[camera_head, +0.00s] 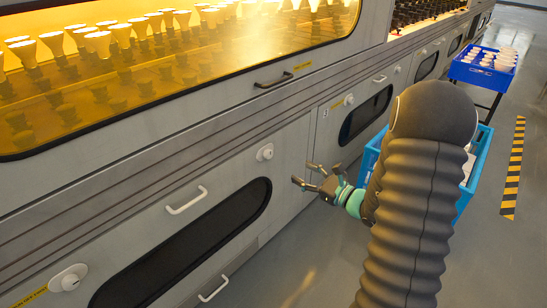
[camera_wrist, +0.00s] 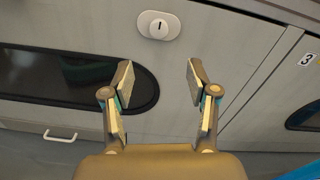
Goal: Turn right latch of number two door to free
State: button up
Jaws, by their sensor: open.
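The right latch (camera_head: 265,152) is a small white knob on an oval plate at the upper right of a grey door (camera_head: 225,165). In the wrist view the latch (camera_wrist: 158,25) lies at top centre, with a dark upright mark on its knob. My gripper (camera_head: 312,176) is to the right of the latch in the head view, apart from it. In the wrist view my gripper's fingers (camera_wrist: 158,78) are spread and empty, below the latch in the picture. The door's number is not readable here.
The same door has a white handle (camera_head: 187,200), a dark window (camera_head: 190,245) and a left latch (camera_head: 69,278). Blue crates, one with bulbs (camera_head: 485,68), stand at right. Lit bulbs fill the chamber above.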

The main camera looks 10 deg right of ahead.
aim_at(270, 155)
jog(key=x, duration=1.2)
jog(key=shift+w+a, duration=0.25)
jog(key=shift+c, duration=0.3)
grip_shut()
